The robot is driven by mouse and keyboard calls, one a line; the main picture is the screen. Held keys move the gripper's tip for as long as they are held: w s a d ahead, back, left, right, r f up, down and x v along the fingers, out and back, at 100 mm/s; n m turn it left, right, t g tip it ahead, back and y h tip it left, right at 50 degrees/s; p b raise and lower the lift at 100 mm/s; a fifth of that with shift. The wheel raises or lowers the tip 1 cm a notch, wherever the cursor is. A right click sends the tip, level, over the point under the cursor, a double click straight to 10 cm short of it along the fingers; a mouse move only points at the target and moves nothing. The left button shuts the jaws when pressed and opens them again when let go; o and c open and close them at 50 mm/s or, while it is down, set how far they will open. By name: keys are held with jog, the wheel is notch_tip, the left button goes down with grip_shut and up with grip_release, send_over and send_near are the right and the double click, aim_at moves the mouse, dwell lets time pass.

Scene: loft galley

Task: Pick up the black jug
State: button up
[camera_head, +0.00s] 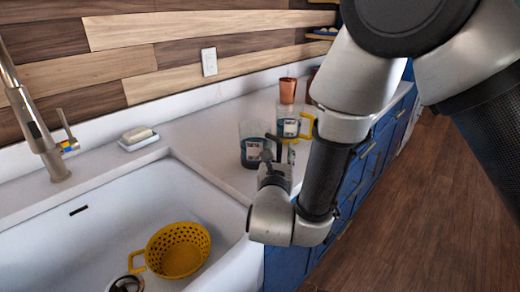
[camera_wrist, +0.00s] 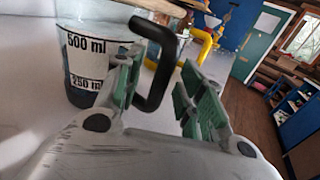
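The black jug is a see-through jug (camera_head: 250,154) with a dark lower part, a label and a black handle. It stands upright on the white counter beside the sink. I cannot tell whether the left finger touches the handle. In the head view my gripper (camera_head: 275,160) partly covers the jug's right side.
A similar jug with a yellow handle (camera_head: 306,126) stands close behind, near a copper cup (camera_head: 287,91). A yellow colander (camera_head: 180,251) lies in the white sink (camera_head: 90,227). A soap dish (camera_head: 138,142) and tap (camera_head: 38,130) are at the left. Wooden floor is open at right.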

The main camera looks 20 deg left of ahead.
grip_shut()
jog(key=shift+r, duration=0.2)
dwell(0.3)
jog(key=shift+r, duration=4.85)
